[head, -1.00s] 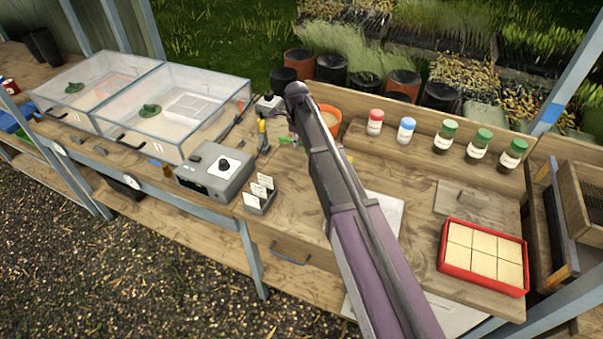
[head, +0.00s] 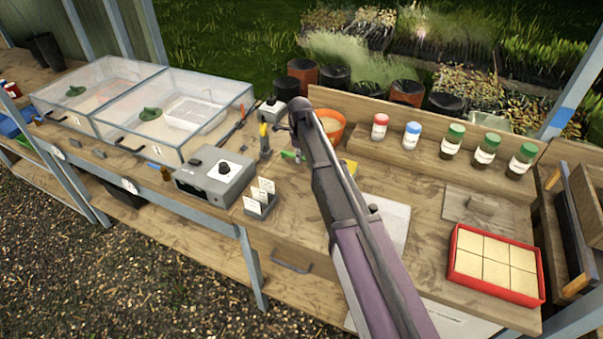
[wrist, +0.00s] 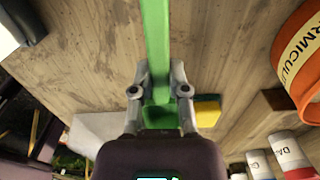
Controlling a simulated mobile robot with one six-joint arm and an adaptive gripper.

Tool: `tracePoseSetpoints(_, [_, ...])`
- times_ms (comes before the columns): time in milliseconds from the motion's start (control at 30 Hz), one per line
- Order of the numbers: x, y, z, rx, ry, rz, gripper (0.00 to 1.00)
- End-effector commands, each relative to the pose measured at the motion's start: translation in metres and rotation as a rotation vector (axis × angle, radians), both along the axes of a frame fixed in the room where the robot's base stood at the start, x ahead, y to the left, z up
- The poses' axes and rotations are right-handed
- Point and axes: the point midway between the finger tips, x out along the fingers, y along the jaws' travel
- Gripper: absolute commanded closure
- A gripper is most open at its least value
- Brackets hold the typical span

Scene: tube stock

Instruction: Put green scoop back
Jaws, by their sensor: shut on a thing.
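The green scoop (wrist: 155,45) shows in the wrist view as a long green bar running up from between the fingers to the top edge. My gripper (wrist: 159,92) is shut on it. In the head view a small green part of the scoop (head: 290,155) shows left of my arm, over the bench; the arm hides most of the gripper. The orange vermiculite tub (wrist: 303,50) is at the right of the wrist view, apart from the scoop.
A yellow-and-green sponge (wrist: 207,110) lies near the tub. Several capped jars (head: 452,141) stand on the back ledge. A grey control box (head: 215,175), label holder (head: 260,198) and clear propagator boxes (head: 175,110) are left. A red tray (head: 495,264) is at right.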

Motion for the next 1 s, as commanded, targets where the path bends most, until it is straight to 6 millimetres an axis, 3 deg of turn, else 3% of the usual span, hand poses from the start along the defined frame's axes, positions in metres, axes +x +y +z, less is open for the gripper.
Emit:
tracePoseSetpoints(167, [0.000,0.000,-0.014,0.000,0.000,0.000,1.00])
tracePoseSetpoints(667, [0.000,0.001,-0.015,0.000,0.000,0.001,1.00])
tracePoseSetpoints(1000, [0.000,0.001,-0.039,0.000,0.000,0.001,1.00])
